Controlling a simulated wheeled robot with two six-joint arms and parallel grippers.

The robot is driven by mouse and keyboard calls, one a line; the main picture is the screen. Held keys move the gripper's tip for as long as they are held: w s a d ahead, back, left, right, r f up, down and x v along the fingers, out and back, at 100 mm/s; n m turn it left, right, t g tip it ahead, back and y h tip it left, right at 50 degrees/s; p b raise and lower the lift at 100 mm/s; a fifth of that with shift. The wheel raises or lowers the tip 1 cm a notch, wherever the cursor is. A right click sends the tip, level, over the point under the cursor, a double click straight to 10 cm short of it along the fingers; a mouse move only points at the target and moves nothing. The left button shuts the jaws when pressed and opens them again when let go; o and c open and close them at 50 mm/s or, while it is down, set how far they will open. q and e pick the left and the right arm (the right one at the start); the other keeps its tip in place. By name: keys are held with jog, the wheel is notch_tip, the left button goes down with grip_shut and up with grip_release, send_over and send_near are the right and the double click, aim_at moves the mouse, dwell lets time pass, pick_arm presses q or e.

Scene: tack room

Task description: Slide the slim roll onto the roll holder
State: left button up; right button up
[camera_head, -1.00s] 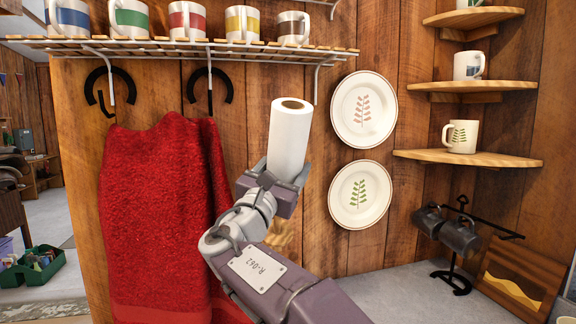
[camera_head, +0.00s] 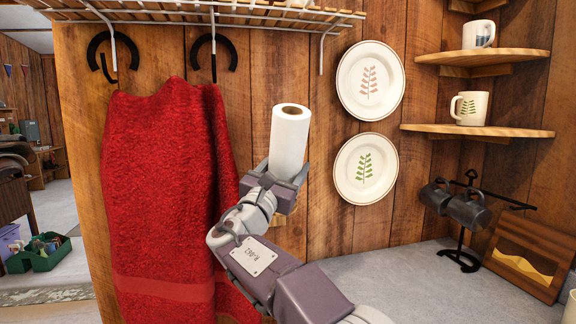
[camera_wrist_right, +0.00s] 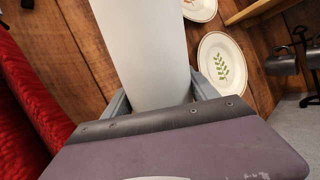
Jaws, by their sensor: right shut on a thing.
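The slim roll (camera_head: 290,142) is white with a brown core at its top end. It stands nearly upright, leaning slightly, in my right gripper (camera_head: 277,182), which is shut around its lower part. In the right wrist view the roll (camera_wrist_right: 146,50) rises between the fingers of my right gripper (camera_wrist_right: 158,104). The roll is held in the air in front of the wooden wall, right of the red towel. I cannot make out a roll holder in these frames. My left gripper is not in view.
A red towel (camera_head: 165,200) hangs from dark hooks under a wire shelf (camera_head: 240,15). Two plates (camera_head: 370,80) hang on the wall. Corner shelves (camera_head: 478,130) hold mugs. A black mug stand (camera_head: 468,230) and a wooden frame (camera_head: 525,255) stand on the grey counter (camera_head: 400,280).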

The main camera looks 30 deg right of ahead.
jog(key=shift+w+f, duration=0.2)
jog(key=shift+f, duration=0.25)
jog(key=o, duration=1.5)
jog(key=shift+s, duration=0.1)
jog(key=b+v, duration=0.1)
jog(key=v, duration=0.8)
jog(key=shift+b, duration=0.35)
